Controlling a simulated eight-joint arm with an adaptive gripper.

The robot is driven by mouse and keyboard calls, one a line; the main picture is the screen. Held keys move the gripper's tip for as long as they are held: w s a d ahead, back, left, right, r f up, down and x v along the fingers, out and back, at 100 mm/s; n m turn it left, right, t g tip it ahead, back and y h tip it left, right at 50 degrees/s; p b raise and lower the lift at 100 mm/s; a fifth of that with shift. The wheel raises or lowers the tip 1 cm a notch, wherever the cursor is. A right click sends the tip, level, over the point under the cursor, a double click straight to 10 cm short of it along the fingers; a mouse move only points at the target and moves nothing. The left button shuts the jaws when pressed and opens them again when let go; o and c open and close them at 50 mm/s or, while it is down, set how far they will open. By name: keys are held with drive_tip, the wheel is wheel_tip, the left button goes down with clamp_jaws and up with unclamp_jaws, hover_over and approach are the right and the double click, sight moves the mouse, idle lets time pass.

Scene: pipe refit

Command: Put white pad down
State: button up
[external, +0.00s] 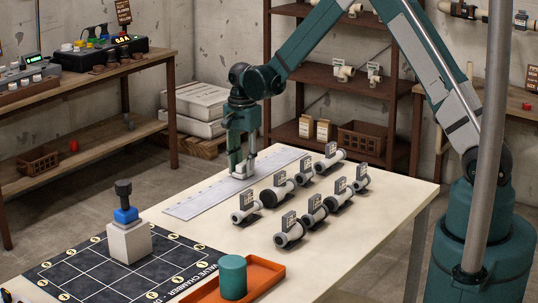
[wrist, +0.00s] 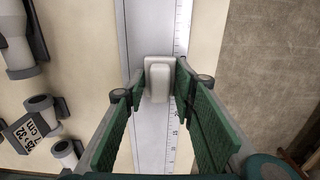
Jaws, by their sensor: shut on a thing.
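The white pad (wrist: 158,80) is a small pale block with a narrower raised part, held between the fingertips of my gripper (wrist: 159,90) in the wrist view. In the external view my gripper (external: 242,168) points straight down, and a little of the pad (external: 239,176) shows at its tips. The pad is over the far part of a long pale ruler plate (external: 195,203) on the table. It is at or very near the plate's surface; I cannot tell whether it touches.
Several labelled pipe fittings (external: 289,232) stand right of the plate. A dark grid mat (external: 75,272) bears a white block (external: 129,243) with a blue and black top. An orange tray (external: 265,277) holds a green cylinder (external: 233,277). The plate's near part is clear.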

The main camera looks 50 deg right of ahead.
sight(243, 163)
drive_tip(key=shift+f, duration=0.2)
drive_tip(key=o, duration=0.9)
drive_tip(key=shift+r, duration=0.2)
wheel_tip(243, 163, up, 12)
drive_tip(key=shift+r+p, duration=0.1)
drive_tip(key=shift+p, duration=0.4)
